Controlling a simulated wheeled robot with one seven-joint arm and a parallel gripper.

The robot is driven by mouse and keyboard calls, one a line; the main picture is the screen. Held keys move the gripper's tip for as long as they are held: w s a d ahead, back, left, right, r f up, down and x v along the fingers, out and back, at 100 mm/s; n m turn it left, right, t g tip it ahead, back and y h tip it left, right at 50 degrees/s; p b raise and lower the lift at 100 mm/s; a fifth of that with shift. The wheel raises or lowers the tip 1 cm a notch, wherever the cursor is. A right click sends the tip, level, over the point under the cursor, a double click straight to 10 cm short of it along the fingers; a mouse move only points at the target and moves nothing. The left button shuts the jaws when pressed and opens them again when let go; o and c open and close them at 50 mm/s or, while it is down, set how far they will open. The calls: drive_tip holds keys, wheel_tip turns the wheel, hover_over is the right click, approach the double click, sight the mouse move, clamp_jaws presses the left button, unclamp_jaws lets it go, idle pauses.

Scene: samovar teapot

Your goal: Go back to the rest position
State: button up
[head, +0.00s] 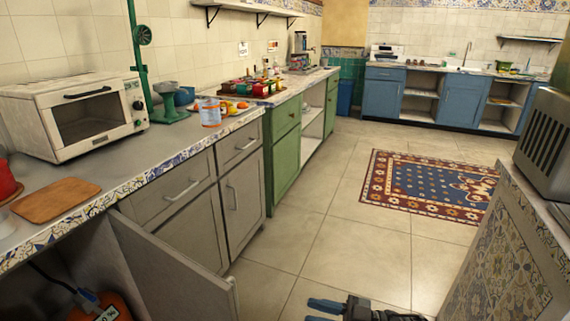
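My gripper (322,310) shows at the bottom edge of the head view, low over the tiled floor. Its two blue fingertips point left and stand apart, with a gap and nothing seen between them. The lower finger is partly cut off by the picture edge.
A grey cabinet door (170,262) stands open at the lower left, with an orange object (100,306) inside. The left counter holds a white toaster oven (75,113) and a wooden board (56,200). A tiled counter (500,250) stands right. Floor (330,235) and rug (430,182) are clear.

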drive_tip(key=s+d+r+m+t+h+p, duration=0.1)
drive_tip(key=s+r+m+t+h+p, duration=0.25)
drive_tip(key=s+m+t+h, duration=0.95)
drive_tip(key=s+d+r+m+h, duration=0.1)
drive_tip(key=s+d+r, duration=0.3)
drive_tip(key=s, duration=0.6)
drive_tip(key=s+d+r+m+g+h+p, duration=0.1)
drive_tip(key=s+d+r+h, duration=0.2)
drive_tip(key=s+r, duration=0.5)
drive_tip(key=s+d+r+m+g+h+p, duration=0.1)
drive_tip(key=s+d+r+m+h, duration=0.1)
drive_tip(key=s+d+r, duration=0.4)
drive_tip(key=s, duration=0.5)
drive_tip(key=shift+s, duration=0.3)
drive_tip(key=shift+d+f, duration=0.1)
drive_tip(key=shift+d, duration=0.05)
